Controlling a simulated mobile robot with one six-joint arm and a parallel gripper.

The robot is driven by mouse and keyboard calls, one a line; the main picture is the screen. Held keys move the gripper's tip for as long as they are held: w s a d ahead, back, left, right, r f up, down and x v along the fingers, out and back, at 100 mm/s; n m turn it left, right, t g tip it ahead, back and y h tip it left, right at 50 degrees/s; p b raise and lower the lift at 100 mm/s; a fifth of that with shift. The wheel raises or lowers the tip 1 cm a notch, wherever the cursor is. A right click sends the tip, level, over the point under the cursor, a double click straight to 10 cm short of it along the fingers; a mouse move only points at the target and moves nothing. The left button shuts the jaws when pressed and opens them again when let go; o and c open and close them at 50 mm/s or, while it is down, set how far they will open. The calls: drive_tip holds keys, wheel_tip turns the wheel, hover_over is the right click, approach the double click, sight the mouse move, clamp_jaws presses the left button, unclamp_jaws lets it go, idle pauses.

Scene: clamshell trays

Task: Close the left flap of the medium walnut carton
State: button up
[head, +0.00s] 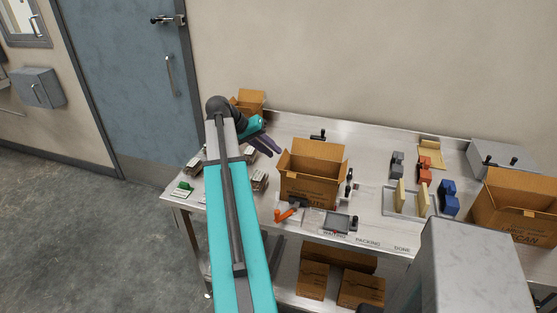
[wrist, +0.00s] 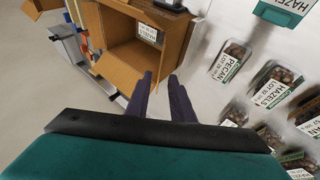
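The medium walnut carton (head: 308,190) stands open at the middle of the bench in the head view, with printing on its front that I read only in part. Its left flap (head: 284,160) stands out from the left side. The wrist view shows an open carton (wrist: 176,40), with a flap (wrist: 125,68) spread outward and a labelled tray (wrist: 149,33) inside. My gripper (head: 275,146) is in the air behind and left of the carton. Its two purple fingers (wrist: 160,76) are apart with a narrow empty gap, close to the carton and not holding anything.
Labelled nut trays (wrist: 235,60) lie on the bench beside the fingers. A smaller carton (head: 248,101) stands at the back left. A larger open carton (head: 510,207) is at the right. Grey, orange and blue items stand between the cartons. Black-handled tools sit close to the walnut carton.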

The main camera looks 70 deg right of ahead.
sight(283, 161)
drive_tip(key=b+x, duration=0.1)
drive_tip(key=x, duration=0.3)
drive_tip(key=shift+s+f, duration=0.1)
drive_tip(key=shift+f, duration=0.05)
drive_tip(key=shift+d, duration=0.1)
clamp_jaws()
